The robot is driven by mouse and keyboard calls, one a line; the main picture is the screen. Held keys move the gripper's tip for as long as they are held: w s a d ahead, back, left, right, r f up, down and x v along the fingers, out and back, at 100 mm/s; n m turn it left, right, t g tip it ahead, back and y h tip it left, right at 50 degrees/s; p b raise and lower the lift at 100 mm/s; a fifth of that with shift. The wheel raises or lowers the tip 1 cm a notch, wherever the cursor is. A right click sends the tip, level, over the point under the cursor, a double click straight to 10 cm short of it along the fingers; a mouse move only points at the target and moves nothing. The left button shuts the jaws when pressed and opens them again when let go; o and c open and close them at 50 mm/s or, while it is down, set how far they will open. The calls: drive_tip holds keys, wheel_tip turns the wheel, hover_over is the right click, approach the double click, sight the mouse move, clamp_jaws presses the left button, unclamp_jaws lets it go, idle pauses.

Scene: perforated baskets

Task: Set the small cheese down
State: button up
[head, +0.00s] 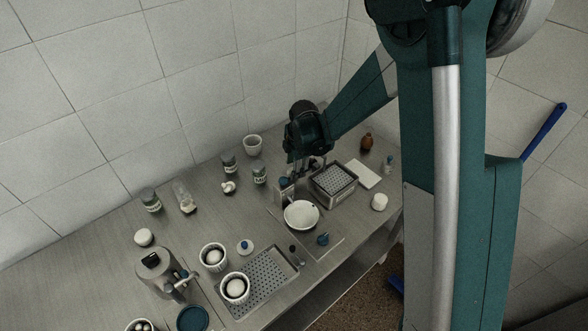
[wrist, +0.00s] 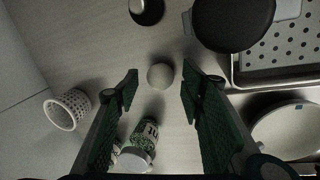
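A small pale round thing, which looks like the small cheese (wrist: 160,76), shows in the wrist view between the tips of my gripper (wrist: 160,82). Bare gaps show between it and both green fingers, so the gripper is open around or above it. The frames do not settle its exact height over the counter. In the head view my gripper (head: 290,184) is low over the counter, left of the perforated tray (head: 334,181) and behind the white bowl (head: 301,214). The small cheese cannot be made out there.
A perforated white cup (wrist: 67,109) and a labelled jar (wrist: 143,134) stand near my fingers. A dark round object (wrist: 234,22) lies ahead to the right. Baskets holding white rounds (head: 213,258) stand at the front. The left part of the counter (head: 85,265) has free room.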

drive_tip(key=v, duration=0.9)
drive_tip(key=shift+r, duration=0.35)
drive_tip(key=shift+s, duration=0.1)
idle(0.3)
drive_tip(key=shift+d, duration=0.15)
drive_tip(key=s+d+r+m+t, duration=0.2)
drive_tip(key=s+d+r+m, duration=1.1)
drive_tip(key=d+r, duration=0.35)
drive_tip(key=s+d+r+m+t, duration=0.1)
drive_tip(key=s+d+m, duration=0.4)
drive_tip(key=s, duration=0.5)
drive_tip(key=s+d+r+m+t+h, duration=0.1)
drive_tip(key=s+d+m+t, duration=0.1)
drive_tip(key=s+d+m, duration=0.4)
drive_tip(key=shift+s+r, duration=0.25)
drive_tip(key=shift+s, duration=1.65)
